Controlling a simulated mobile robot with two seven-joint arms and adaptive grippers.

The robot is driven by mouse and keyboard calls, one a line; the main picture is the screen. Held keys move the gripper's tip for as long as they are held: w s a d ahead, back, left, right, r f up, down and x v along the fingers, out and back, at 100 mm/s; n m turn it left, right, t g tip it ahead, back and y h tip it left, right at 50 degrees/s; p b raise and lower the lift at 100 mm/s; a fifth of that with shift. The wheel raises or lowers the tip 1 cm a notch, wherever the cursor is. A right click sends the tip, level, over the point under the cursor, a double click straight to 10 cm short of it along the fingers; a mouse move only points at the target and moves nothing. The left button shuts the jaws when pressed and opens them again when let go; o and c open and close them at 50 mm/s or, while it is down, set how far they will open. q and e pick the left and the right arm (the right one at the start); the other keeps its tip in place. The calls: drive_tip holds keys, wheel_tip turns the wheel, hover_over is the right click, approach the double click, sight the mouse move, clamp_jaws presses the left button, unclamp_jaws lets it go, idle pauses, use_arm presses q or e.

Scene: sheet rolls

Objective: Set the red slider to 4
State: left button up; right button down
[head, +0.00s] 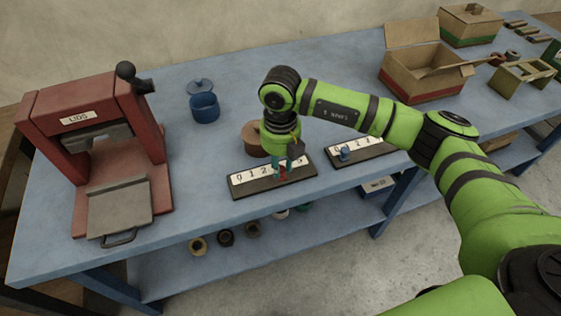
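The red slider (282,174) sits on a dark-framed board with a white number strip (243,180), near the front edge of the blue table. The digits 0, 1, 2 and 5 show on the strip; those between are hidden by my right gripper. My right gripper (283,170) points down over the board, with its teal fingertips at the red slider, one on each side. I cannot tell whether they press on it. The slider stands past the 2, but its exact number is hidden. My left gripper is not in view.
A second number board (365,150) with a blue slider (345,153) lies to the right, partly under my arm. A brown round pot (253,142) stands just behind the red slider's board. A red LIDS press (95,150) stands left, and an open cardboard box (425,84) at the back right.

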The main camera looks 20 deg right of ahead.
sight(292, 173)
drive_tip(key=d+b, duration=0.1)
drive_tip(key=d, duration=0.2)
drive_tip(key=shift+w, duration=0.15)
drive_tip(key=shift+d, duration=0.2)
drive_tip(key=c, duration=1.1)
unclamp_jaws()
drive_tip(key=shift+a+r, duration=0.1)
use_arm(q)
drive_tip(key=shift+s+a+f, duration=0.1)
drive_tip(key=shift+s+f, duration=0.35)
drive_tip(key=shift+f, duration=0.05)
use_arm(e)
drive_tip(key=shift+o, duration=0.2)
drive_tip(key=shift+r, duration=0.2)
wheel_tip(292, 173, up, 12)
drive_tip(key=shift+f, duration=0.2)
